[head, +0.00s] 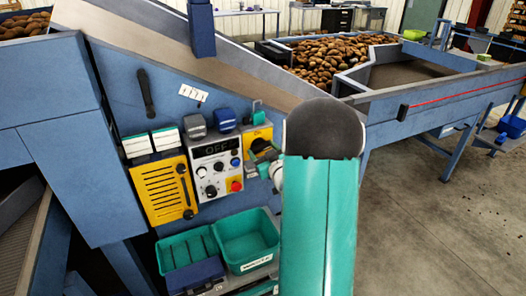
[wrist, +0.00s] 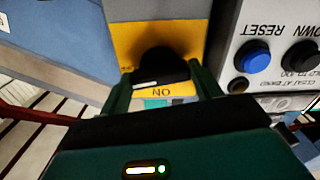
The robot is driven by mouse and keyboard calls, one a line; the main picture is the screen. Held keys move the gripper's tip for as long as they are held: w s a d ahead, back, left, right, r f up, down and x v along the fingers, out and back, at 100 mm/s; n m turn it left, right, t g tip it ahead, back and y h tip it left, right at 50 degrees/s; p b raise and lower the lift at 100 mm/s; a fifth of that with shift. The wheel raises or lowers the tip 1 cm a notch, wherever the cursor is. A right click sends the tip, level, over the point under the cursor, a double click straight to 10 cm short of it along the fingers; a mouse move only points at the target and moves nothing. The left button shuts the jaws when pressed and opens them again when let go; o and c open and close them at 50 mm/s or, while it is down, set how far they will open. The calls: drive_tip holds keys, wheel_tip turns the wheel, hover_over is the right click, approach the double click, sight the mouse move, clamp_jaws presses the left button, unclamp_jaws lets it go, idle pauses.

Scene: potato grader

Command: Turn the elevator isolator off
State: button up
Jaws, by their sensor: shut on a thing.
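The isolator is a yellow plate (wrist: 188,38) under a grey box, with a round black knob (wrist: 157,64) in the middle. In the wrist view my gripper (wrist: 163,80) has one green finger on each side of the knob and is shut on it. A white mark on the knob sits at its lower side, close to the ON lettering, which appears upside down. Part of the knob's lower edge is close to my gripper's body. In the head view the yellow isolator (head: 256,134) is partly hidden by my gripper (head: 261,158) and arm.
The grey control panel (head: 204,164) beside the isolator has a display reading OFF, knobs and a red button. A blue button (wrist: 253,57) is close to my gripper's right side. Green bins (head: 247,238) stand below. Potatoes (head: 330,60) lie on the grader behind.

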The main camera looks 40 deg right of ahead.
drive_tip(key=shift+m, duration=1)
drive_tip(key=o, duration=1)
drive_tip(key=v, duration=1.4)
drive_tip(key=shift+w, duration=0.1)
drive_tip(key=shift+w+r, duration=0.1)
